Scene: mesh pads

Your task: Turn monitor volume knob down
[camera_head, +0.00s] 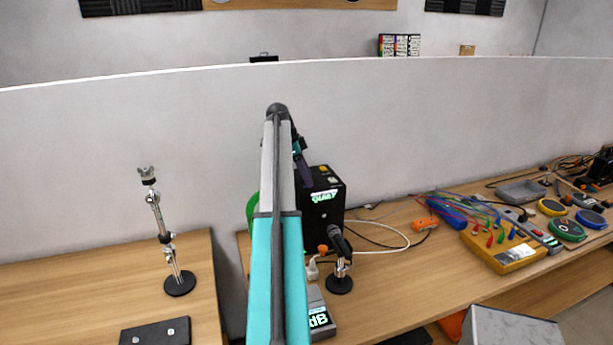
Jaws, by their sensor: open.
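The monitor, a black box-shaped speaker (330,183) with a bright green and white label on its front, stands on the wooden table behind my arm. Its left side is hidden by my arm. I cannot make out the volume knob clearly; small details on the dark front are too small to tell. My gripper (306,178) is open, small and dark, at the monitor's upper left, partly hidden behind my own arm. I cannot tell whether it touches the monitor. Nothing shows held in it.
A microphone on a round stand (340,270) and a grey device with a lit display (318,318) stand in front of the monitor. A metal stand (174,250) is on the left table. A yellow box (503,248) with cables lies right. A white partition (420,130) rises behind.

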